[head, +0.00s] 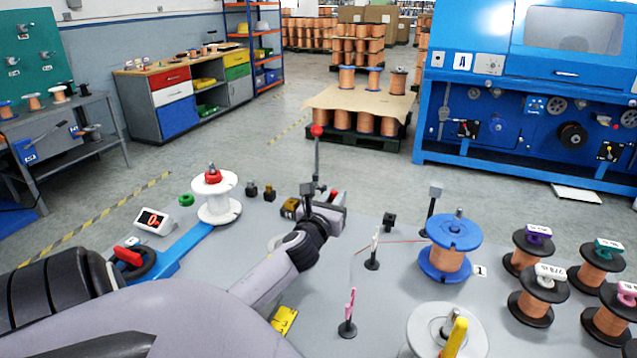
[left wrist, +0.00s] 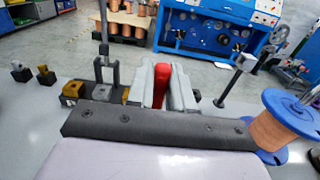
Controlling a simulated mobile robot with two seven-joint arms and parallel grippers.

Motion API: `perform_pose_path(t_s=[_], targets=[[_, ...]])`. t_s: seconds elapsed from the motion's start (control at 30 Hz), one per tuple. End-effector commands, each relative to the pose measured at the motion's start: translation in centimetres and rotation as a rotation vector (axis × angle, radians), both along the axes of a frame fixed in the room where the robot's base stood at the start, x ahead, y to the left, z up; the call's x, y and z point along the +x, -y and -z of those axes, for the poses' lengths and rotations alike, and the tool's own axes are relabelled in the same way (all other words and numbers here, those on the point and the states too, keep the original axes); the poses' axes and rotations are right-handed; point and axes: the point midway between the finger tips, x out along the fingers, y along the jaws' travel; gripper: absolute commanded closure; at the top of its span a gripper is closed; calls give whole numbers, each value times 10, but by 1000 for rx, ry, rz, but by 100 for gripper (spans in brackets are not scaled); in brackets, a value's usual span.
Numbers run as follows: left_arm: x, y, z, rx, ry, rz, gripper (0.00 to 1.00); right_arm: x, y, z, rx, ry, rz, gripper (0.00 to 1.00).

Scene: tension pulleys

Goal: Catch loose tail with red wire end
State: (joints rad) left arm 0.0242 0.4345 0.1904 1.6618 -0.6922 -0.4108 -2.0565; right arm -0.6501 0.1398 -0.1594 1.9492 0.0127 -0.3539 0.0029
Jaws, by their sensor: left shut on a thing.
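My left gripper (head: 326,208) is over the middle of the grey table, beside the upright lever. In the left wrist view its pale fingers (left wrist: 164,88) are shut on a red piece (left wrist: 162,84), mostly hidden between them; I cannot tell whether it is free or fixed to the table. The blue spool (head: 450,262) of copper wire stands to the right; it also shows in the left wrist view (left wrist: 262,132). A thin copper tail (head: 405,241) runs left from it, past a small stand with a white clip (head: 375,240). My right gripper is not in view.
The lever (head: 317,155) with a red ball rises behind my gripper. A pink clip stand (head: 350,305), a white spool (head: 216,208), a grey-topped post (head: 432,208) and small black blocks (head: 252,189) stand around. Several copper spools (head: 528,250) crowd the right side.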

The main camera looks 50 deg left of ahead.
Motion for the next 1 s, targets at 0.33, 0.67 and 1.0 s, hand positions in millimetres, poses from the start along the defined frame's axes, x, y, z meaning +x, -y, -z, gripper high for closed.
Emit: perform_pose_path(t_s=[0.33, 0.67, 1.0], targets=[[19, 41, 13, -2, 2, 1, 100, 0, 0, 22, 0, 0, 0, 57], [25, 55, 14, 0, 0, 0, 100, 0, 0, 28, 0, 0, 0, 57], [25, 55, 14, 0, 0, 0, 100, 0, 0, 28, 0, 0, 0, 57]])
